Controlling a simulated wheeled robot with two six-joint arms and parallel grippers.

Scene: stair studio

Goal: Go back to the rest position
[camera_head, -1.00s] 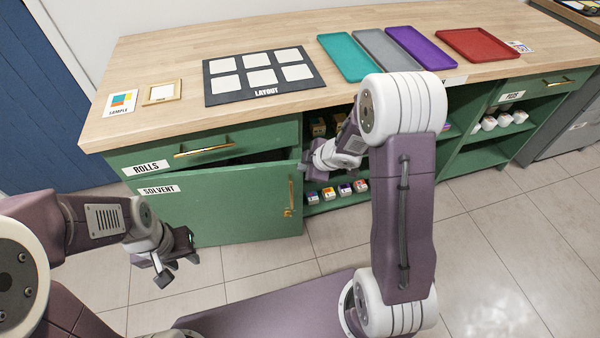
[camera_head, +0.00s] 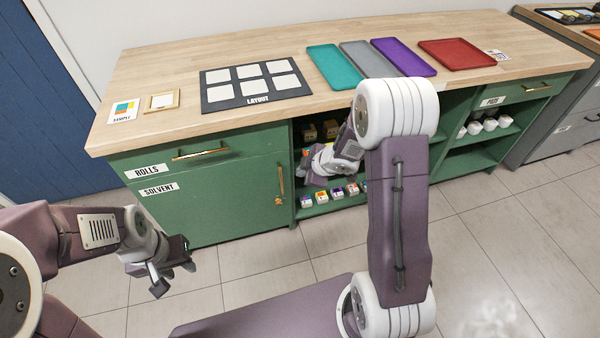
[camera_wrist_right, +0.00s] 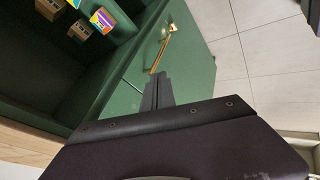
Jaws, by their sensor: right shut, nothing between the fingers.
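My right gripper (camera_head: 304,168) is in front of the open shelf bay, to the right of the solvent door (camera_head: 215,205). In the right wrist view its fingers (camera_wrist_right: 157,92) are together with nothing between them. The brass handle of that door (camera_wrist_right: 160,55) shows just beyond the fingertips; I cannot tell the exact gap. In the head view the solvent door looks flush with the cabinet front. My left gripper (camera_head: 172,276) hangs over the floor in front of the cabinet, its fingers apart and empty.
The wooden worktop (camera_head: 150,62) carries a layout board (camera_head: 254,98), a sample card (camera_head: 124,110) and several trays. Small boxes (camera_head: 322,196) stand on the shelves of the open bay. The tiled floor (camera_head: 490,240) at the right is clear.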

